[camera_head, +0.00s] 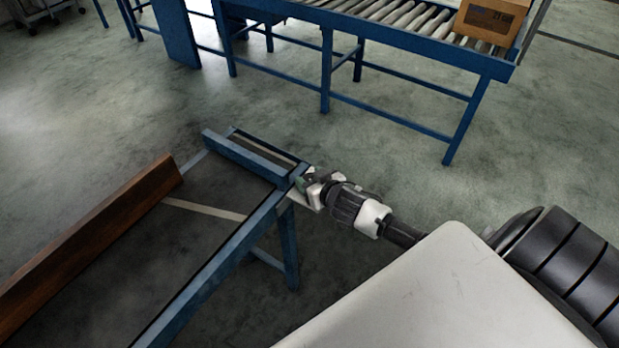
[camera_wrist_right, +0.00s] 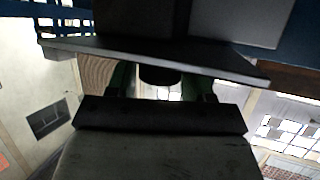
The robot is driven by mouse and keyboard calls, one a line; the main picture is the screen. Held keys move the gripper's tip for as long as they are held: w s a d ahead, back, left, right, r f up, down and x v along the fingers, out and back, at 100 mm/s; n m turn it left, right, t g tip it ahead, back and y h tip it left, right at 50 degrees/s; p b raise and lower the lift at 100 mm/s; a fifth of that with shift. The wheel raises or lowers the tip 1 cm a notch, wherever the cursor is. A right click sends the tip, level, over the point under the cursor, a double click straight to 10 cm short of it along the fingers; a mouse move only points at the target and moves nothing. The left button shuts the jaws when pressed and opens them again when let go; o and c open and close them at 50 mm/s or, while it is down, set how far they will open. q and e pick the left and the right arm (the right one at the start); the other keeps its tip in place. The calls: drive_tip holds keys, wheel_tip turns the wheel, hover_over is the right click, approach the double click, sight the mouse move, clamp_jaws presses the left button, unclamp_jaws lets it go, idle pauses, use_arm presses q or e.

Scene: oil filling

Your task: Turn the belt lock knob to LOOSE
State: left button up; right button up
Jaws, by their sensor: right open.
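The belt frame (camera_head: 220,262) is a blue steel frame with a dark belt surface. My right gripper (camera_head: 306,185) is at its right corner, close against the outer side of the rail. It is open. In the right wrist view a short dark round piece (camera_wrist_right: 160,76), which looks like the belt lock knob, sits under a grey plate (camera_wrist_right: 215,62), between the fingers. I cannot tell whether the fingers touch it. In the head view the knob is hidden by the gripper and the rail. No LOOSE marking is readable. My left gripper is out of view.
A long brown wooden beam (camera_head: 95,250) lies along the belt's left side.

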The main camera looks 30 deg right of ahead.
drive_tip(key=shift+w+f, duration=0.1)
drive_tip(key=shift+w, duration=0.25)
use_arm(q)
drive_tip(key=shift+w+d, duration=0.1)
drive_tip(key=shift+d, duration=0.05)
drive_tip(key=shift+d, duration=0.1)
use_arm(e)
drive_tip(key=c, duration=0.6)
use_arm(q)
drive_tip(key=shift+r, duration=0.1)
